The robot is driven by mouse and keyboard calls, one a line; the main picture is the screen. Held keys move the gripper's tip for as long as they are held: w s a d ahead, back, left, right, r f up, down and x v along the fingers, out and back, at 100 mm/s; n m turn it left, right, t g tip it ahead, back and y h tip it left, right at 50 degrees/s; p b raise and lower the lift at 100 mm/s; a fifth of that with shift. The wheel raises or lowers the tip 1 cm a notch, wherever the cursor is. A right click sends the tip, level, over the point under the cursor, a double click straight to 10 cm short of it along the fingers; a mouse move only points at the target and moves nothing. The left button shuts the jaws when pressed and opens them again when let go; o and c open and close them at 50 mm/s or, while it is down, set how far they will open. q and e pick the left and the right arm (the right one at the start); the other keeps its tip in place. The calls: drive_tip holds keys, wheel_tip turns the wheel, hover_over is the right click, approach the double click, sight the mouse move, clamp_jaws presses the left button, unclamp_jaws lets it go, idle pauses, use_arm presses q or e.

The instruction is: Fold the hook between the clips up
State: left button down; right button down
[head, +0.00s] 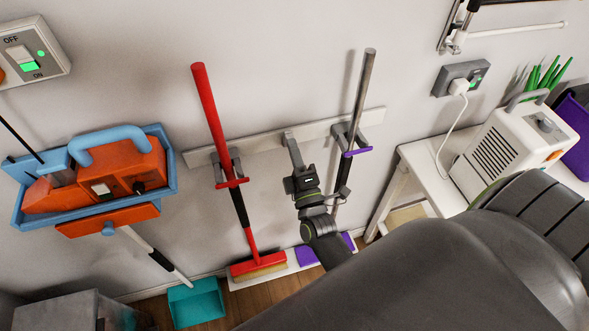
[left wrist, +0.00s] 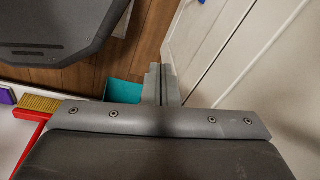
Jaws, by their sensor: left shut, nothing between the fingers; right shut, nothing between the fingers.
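A pale rail (head: 262,142) is fixed to the wall. Its left clip (head: 236,163) is around a red broom (head: 212,110), and its right clip (head: 341,131) is around a grey-handled mop (head: 362,92). Between them a small grey hook (head: 288,137) shows at the rail. My right gripper (head: 296,157) is shut and reaches up to the hook from below. Its grey fingers overlap the hook, so the hook's angle and any contact are unclear. My left gripper (left wrist: 162,85) is shut and empty in the left wrist view, pointing toward the floor and a teal dustpan (left wrist: 122,92).
A blue caddy (head: 171,180) with an orange box hangs at left. The teal dustpan (head: 196,303) stands on the floor below. A white shelf (head: 425,160) with a cream appliance (head: 505,150) is at right. Bare wall is free above the rail.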

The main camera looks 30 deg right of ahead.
drive_tip(key=b+v, duration=0.2)
drive_tip(key=v, duration=0.5)
drive_tip(key=shift+s+b, duration=0.25)
drive_tip(key=shift+b, duration=0.05)
drive_tip(key=shift+f, duration=0.15)
